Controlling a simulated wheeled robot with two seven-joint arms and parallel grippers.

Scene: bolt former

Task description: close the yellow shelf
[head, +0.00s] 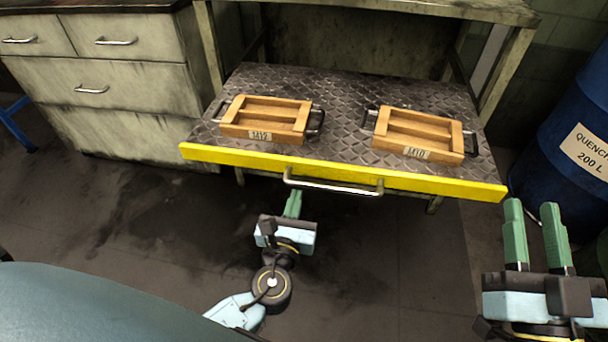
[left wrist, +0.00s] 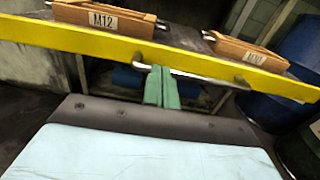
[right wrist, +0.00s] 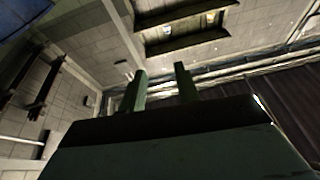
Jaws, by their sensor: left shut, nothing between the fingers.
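The yellow shelf (head: 240,159) is a pulled-out sliding shelf with a dark diamond-plate surface and a yellow front edge. It sticks out from the bench frame. A silver bar handle (head: 333,187) is fixed along its front; the handle also shows in the left wrist view (left wrist: 200,77). My left gripper (head: 293,203) is shut and empty, with its green fingertips close to the left part of the handle. In the left wrist view the fingers (left wrist: 161,86) overlap the handle's left end; I cannot tell whether they touch. My right gripper (head: 538,235) is open and empty, right of the shelf's right end.
Two wooden trays, M12 (head: 265,118) and M10 (head: 418,132), with dark handles sit on the shelf. A grey drawer cabinet (head: 120,85) stands at the left. A blue quench drum (head: 565,150) stands at the right. Floor in front is clear.

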